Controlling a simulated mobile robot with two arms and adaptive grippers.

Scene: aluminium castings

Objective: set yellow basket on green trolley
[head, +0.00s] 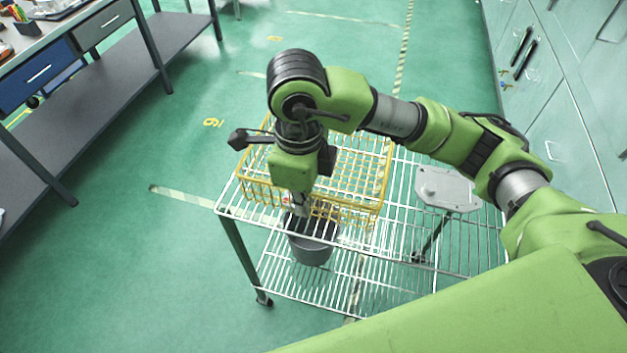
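The yellow wire basket (365,165) is at the left part of a wire-shelf trolley (410,215) with silvery shelves, dark legs and casters. The basket looks level and appears to rest on the top shelf; its underside contact is hard to see. No plainly green trolley shows apart from this one. My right gripper (297,206) points down at the basket's near side, in front of its rim. Its fingers are small and partly hidden by the wrist, so I cannot tell whether they hold the wire. My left gripper is not in view.
A grey metal casting (446,189) lies on the top shelf, right of the basket. A dark grey bucket (311,252) stands below the basket. A workbench (95,85) is at the left, pale cabinets (560,110) at the right. The green floor (150,260) at left is clear.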

